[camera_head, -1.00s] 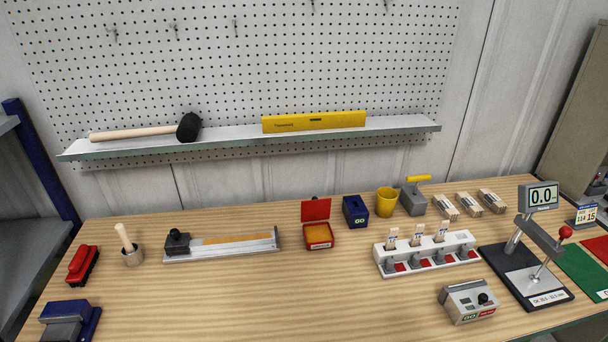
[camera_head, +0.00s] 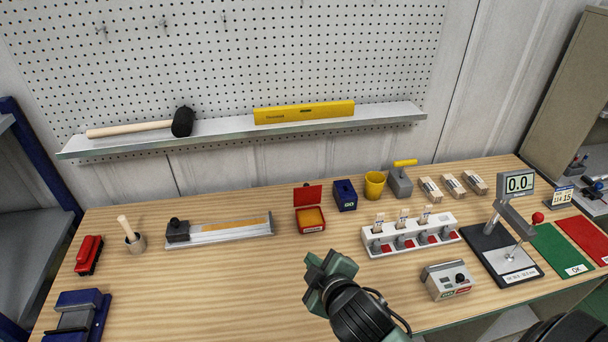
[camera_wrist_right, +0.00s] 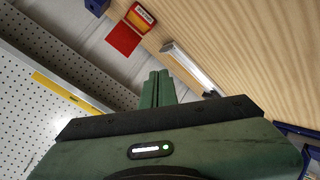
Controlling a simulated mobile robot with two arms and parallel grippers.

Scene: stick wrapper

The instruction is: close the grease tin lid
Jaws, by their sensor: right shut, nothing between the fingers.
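The grease tin (camera_head: 310,220) is a small red box with yellow-orange grease, standing near the back middle of the bench. Its red lid (camera_head: 308,195) stands up open at the back edge. In the right wrist view the tin (camera_wrist_right: 143,17) and its open lid (camera_wrist_right: 123,39) show near the top. My right gripper (camera_head: 317,265) is in front of the tin and apart from it. Its green fingers (camera_wrist_right: 158,84) are together with nothing between them. My left gripper is not in view.
Left of the tin lies a metal slide tray (camera_head: 230,232). A dark blue box (camera_head: 345,196) and yellow cup (camera_head: 374,184) stand to its right. A white rack (camera_head: 410,240) is right of my gripper.

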